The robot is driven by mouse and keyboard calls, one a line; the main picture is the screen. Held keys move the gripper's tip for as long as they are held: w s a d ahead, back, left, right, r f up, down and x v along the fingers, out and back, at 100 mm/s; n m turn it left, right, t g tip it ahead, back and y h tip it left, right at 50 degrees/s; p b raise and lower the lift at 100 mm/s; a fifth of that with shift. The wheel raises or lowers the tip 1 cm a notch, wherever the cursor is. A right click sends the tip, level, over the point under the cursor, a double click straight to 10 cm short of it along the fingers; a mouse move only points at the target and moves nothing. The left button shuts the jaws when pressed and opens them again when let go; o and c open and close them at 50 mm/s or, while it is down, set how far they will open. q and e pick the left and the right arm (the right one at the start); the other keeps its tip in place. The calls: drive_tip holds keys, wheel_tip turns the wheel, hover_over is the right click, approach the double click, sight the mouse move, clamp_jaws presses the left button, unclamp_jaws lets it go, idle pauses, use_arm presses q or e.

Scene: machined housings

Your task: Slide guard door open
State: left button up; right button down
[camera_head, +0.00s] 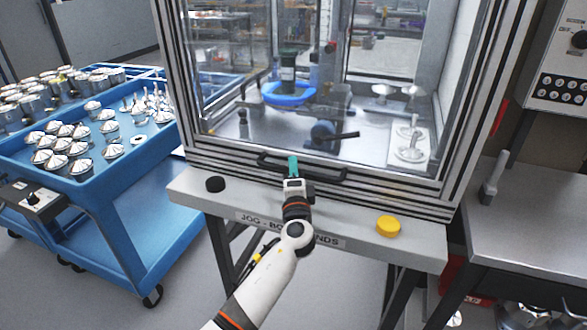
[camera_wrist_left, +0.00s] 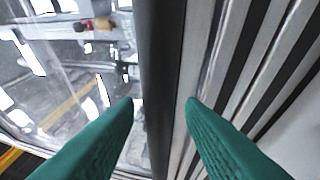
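The guard door (camera_head: 300,110) is a clear panel in an aluminium frame, with the machine interior visible behind it. Its dark bar handle (camera_head: 325,174) runs along the lower edge. My left gripper (camera_head: 293,166) has teal fingers and is at the handle, near its middle. In the left wrist view the dark handle (camera_wrist_left: 162,80) runs between the two open fingertips (camera_wrist_left: 160,102), with small gaps beside it. I cannot tell how deep the handle sits between them. My right gripper is not in view.
A ledge (camera_head: 350,235) below the door carries a black button (camera_head: 215,184) and a yellow button (camera_head: 388,226). A blue cart (camera_head: 100,190) with metal parts stands at left. A grey bench (camera_head: 520,230) and a control panel (camera_head: 562,75) are at right.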

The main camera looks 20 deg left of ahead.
use_arm(q)
drive_tip(key=shift+w+a, duration=0.15)
drive_tip(key=shift+w, duration=0.2)
clamp_jaws()
